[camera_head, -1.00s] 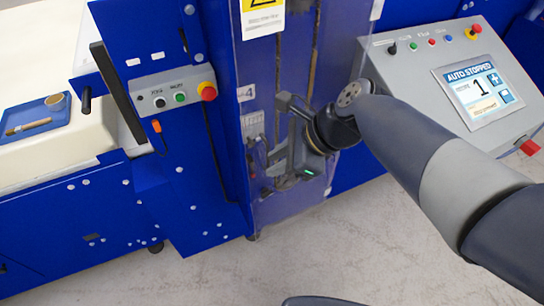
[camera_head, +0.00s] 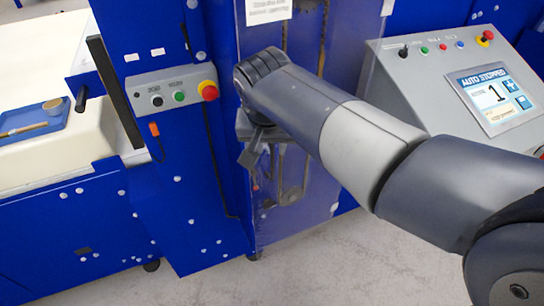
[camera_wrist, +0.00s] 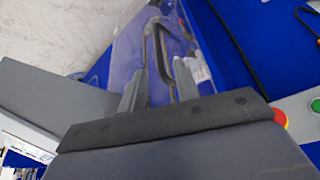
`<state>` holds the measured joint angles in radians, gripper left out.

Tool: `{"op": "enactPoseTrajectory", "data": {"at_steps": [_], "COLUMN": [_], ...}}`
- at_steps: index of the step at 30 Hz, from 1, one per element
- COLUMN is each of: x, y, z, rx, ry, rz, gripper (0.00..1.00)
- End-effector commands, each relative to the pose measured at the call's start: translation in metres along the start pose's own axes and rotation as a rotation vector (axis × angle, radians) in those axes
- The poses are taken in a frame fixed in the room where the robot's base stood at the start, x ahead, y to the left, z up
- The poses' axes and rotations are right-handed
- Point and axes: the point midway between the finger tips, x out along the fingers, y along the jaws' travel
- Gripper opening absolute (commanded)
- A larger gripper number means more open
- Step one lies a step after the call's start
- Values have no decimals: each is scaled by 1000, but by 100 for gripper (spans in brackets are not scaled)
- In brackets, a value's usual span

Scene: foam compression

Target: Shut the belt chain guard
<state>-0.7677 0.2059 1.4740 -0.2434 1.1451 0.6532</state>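The belt chain guard (camera_head: 293,205) is a clear panel on the blue machine, right of the blue post. In the wrist view the clear guard (camera_wrist: 128,45) shows with a dark looped bar, which looks like a handle (camera_wrist: 162,40), in front of my fingers. My gripper (camera_wrist: 160,84) has its two grey fingers apart, with the bar's near end seen between or just beyond them. I cannot tell if they touch it. How far the guard stands open is unclear.
A grey button box (camera_head: 172,92) with a red stop knob is on the post to the left. A grey console (camera_head: 440,85) with a screen reading "AUTO STOPPED" stands at right, behind my arm. A blue tray (camera_head: 32,120) lies at far left. Floor (camera_head: 330,265) in front is clear.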

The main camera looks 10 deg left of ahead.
Motion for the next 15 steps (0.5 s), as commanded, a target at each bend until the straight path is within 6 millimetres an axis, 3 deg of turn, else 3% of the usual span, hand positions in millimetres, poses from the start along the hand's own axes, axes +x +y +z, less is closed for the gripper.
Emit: {"op": "enactPoseTrajectory", "data": {"at_steps": [6, 15], "x": [41, 65], "y": [1, 0], "z": [1, 0], "rx": [3, 3], "ry": [-4, -1], "rz": [2, -1], "gripper": [31, 31]}}
